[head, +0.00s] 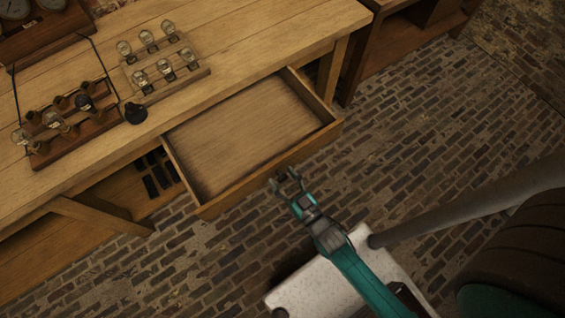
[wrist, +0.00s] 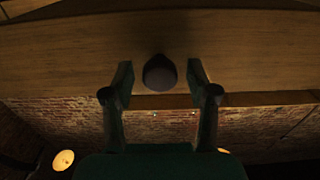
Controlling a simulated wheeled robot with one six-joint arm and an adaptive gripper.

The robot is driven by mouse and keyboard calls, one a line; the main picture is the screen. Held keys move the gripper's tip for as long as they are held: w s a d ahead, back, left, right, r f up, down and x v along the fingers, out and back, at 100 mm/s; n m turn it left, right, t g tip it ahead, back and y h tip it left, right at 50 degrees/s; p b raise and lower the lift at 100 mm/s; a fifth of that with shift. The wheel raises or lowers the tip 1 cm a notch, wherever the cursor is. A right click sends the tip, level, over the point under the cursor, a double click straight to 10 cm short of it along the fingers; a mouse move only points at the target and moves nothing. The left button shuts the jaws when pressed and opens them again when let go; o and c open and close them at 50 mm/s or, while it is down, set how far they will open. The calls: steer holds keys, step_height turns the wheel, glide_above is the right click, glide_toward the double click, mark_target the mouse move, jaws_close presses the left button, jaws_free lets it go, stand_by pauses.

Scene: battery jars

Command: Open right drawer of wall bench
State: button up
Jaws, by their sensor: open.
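The wall bench (head: 250,28) is a wooden table at the upper left of the head view. Its right drawer (head: 245,130) is pulled well out, and its bare wooden inside looks empty. My gripper (head: 287,177) is just outside the drawer's front board, near its middle. In the wrist view the drawer front (wrist: 70,60) spans the picture, with a dark round knob (wrist: 160,72) on it. The open fingers of my gripper stand on either side of the knob, with a visible gap at each side. The knob is hidden in the head view.
A board with several glass jars (head: 165,65) and a darker rack of bulbs (head: 65,125) stand on the bench top, with a black round object (head: 135,113) between them. Another wooden bench (head: 385,50) is at the right. The brick floor (head: 440,120) is clear there.

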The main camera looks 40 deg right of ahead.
steer(key=s, duration=1.1)
steer(key=shift+s, duration=0.2)
